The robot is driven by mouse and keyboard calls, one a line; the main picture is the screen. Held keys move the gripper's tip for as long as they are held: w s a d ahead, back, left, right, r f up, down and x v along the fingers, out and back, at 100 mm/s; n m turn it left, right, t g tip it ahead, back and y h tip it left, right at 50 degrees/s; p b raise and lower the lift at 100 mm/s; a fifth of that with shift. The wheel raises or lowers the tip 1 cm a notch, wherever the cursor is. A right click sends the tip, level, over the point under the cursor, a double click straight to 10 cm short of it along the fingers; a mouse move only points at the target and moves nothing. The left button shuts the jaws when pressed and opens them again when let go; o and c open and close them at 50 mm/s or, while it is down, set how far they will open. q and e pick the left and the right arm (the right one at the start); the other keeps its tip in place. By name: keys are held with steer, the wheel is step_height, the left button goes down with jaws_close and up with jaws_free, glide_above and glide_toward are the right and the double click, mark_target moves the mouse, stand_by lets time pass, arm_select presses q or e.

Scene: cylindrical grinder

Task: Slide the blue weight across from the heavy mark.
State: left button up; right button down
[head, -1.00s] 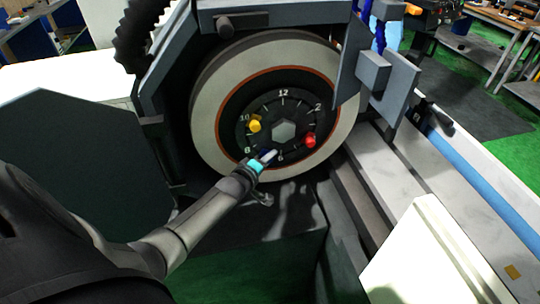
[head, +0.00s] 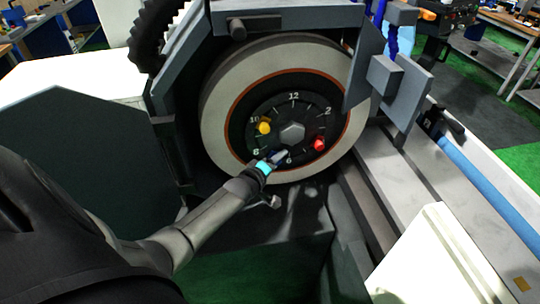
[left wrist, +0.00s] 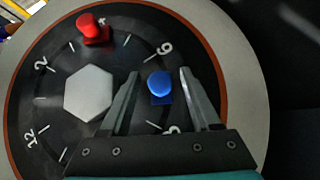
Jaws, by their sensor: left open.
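The blue weight (left wrist: 160,86) sits on the dark dial between the 6 and the 8. My left gripper (left wrist: 158,92) is open, with one finger on each side of the blue weight and gaps visible beside it. In the head view my left gripper (head: 281,156) reaches the lower part of the dial and mostly hides the blue weight. The red weight (head: 319,144) is near the 4, also seen in the left wrist view (left wrist: 92,27). The yellow weight (head: 264,128) is just below the 10. I cannot make out a heavy mark. My right gripper is not in view.
The grinding wheel (head: 222,108) surrounds the dial, with a hex hub (head: 292,134) at its centre. A grey guard (head: 290,16) arches above it. Grey plates (head: 401,88) stand close on the right. A small lever (head: 275,202) sits below the wheel.

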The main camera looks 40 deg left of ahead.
arm_select(q)
steer(key=p+v, duration=0.2)
steer(key=v, duration=1.3)
steer(key=shift+d+f, duration=0.1)
steer(key=shift+d, duration=0.05)
